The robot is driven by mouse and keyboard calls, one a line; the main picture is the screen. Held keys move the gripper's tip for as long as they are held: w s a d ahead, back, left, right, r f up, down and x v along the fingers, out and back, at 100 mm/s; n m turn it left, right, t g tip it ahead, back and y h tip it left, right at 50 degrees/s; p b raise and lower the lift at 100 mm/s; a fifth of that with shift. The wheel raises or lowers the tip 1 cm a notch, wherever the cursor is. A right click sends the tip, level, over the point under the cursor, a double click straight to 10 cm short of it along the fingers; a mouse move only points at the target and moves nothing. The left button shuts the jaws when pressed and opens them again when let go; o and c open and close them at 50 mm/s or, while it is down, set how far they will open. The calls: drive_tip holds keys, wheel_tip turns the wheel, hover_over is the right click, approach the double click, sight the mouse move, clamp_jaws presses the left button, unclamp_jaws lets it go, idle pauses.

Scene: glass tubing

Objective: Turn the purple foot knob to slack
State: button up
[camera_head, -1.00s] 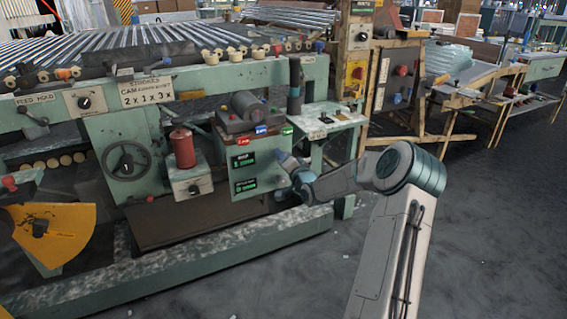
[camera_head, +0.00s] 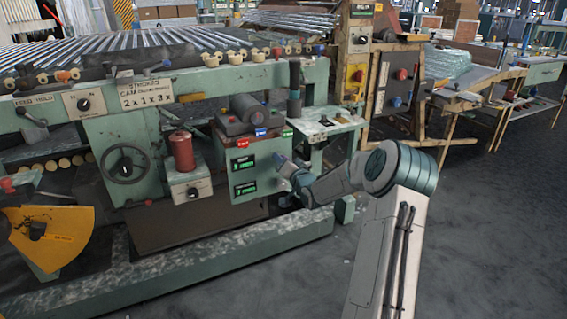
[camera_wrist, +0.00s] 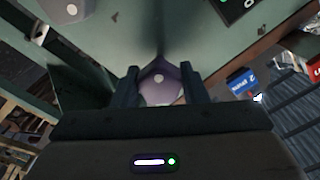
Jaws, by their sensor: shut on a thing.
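The purple foot knob (camera_wrist: 162,92) sits between the two fingers of my gripper (camera_wrist: 160,80) in the wrist view. It has a pale dot on its face, and its sides are partly hidden by the dark fingers. My gripper is shut on it. In the head view my gripper (camera_head: 279,163) reaches the right side of the green cabinet (camera_head: 213,152), low under the small side table. The knob cannot be made out clearly in the head view. Its turn setting cannot be read.
The side table (camera_head: 322,128) stands just above and right of my gripper. A green base beam (camera_head: 230,245) runs along the floor below. A red cylinder (camera_head: 181,150) and a handwheel (camera_head: 127,163) are to the left. The floor at right is clear.

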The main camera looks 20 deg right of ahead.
drive_tip(key=o, duration=1)
drive_tip(key=shift+c, duration=0.2)
drive_tip(key=s+p, duration=0.3)
drive_tip(key=s, duration=1)
drive_tip(key=shift+s+d+p, duration=0.25)
drive_tip(key=shift+s+p, duration=0.05)
drive_tip(key=shift+s, duration=0.1)
